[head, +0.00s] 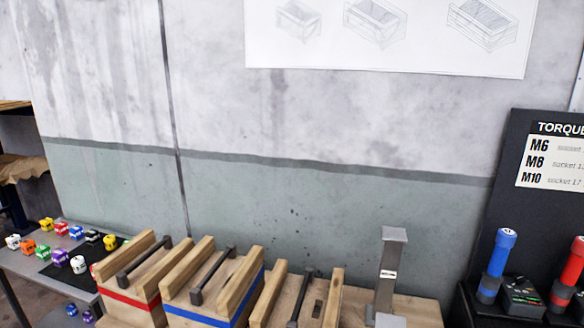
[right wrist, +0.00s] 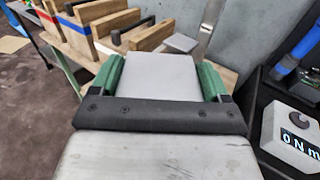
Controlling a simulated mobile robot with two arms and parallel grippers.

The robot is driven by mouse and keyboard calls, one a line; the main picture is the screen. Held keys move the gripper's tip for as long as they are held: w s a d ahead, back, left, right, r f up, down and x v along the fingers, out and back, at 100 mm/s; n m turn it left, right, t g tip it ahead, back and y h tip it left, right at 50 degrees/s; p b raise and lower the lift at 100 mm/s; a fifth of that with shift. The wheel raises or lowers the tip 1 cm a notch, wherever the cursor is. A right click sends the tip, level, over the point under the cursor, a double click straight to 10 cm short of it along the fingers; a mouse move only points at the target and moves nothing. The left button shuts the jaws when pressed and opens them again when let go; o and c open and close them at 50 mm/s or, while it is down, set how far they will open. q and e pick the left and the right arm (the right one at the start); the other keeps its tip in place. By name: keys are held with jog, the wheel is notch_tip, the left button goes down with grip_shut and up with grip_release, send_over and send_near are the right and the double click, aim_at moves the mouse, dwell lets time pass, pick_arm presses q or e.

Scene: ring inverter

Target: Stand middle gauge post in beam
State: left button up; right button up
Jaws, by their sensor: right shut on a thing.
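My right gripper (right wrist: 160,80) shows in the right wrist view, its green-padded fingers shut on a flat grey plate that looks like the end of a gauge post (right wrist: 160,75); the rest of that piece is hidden. Another grey metal gauge post (head: 388,272), with a flat top plate and a small label, stands upright at the right end of the bench in the head view. A light grey piece (head: 385,321) shows at its foot, cut off by the frame edge. A wooden beam (head: 334,300) with a dark slot lies left of the post. My left gripper is in neither view.
Wooden frames with a red stripe (head: 128,300) and a blue stripe (head: 200,312), each with a dark bar, stand to the left. Small coloured cubes (head: 60,228) lie farther left. Blue-handled (head: 502,250) and red-handled (head: 573,265) tools stand at the right beside a torque board (head: 540,160).

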jog(key=shift+s+d+f, duration=0.1)
jog(key=shift+s+f, duration=0.05)
jog(key=shift+s, duration=0.05)
jog(key=shift+a+f+m+h, duration=0.1)
jog(key=shift+a+m+h, duration=0.5)
jog(key=shift+a+h, duration=0.25)
jog(key=shift+a+m+t+h, duration=0.4)
jog(key=shift+a+m+h, duration=0.2)
jog(key=shift+a+h, duration=0.4)
jog(key=shift+m+h, duration=0.6)
jog(key=shift+h, duration=0.35)
jog(key=f+b, duration=0.2)
jog(key=a+f+b, duration=0.1)
jog(key=b, duration=0.1)
jog(key=f+b, duration=0.2)
jog(key=shift+w+a+f, duration=0.15)
jog(key=shift+a+f, duration=0.15)
jog(key=shift+d, duration=0.1)
